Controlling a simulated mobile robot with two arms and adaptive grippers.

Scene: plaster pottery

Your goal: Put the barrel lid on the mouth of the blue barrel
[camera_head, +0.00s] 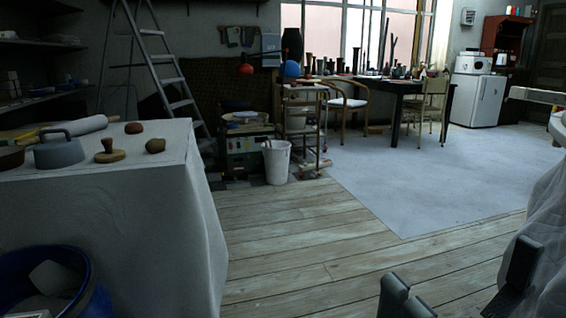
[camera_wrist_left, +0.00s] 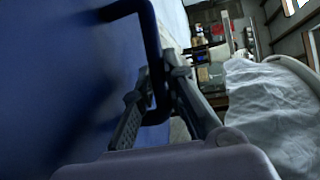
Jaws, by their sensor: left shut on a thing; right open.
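The blue barrel (camera_head: 88,262) stands at the bottom left of the head view, cut off by the frame edge. Its mouth is uncovered in the part that shows, and pale pieces lie inside. In the left wrist view a broad blue surface with a dark loop handle fills the left side; it looks like the barrel lid (camera_wrist_left: 60,75). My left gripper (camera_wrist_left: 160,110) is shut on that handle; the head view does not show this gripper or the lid. My right gripper (camera_head: 460,280) is open and empty at the bottom right.
A cloth-covered table (camera_head: 120,215) beside the barrel bears a grey handled pot-like piece (camera_head: 60,152) and small tools. A white bin (camera_head: 276,162) stands farther back. A draped pale thing (camera_head: 550,245) is at the right edge. The wooden floor (camera_head: 310,245) between is clear.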

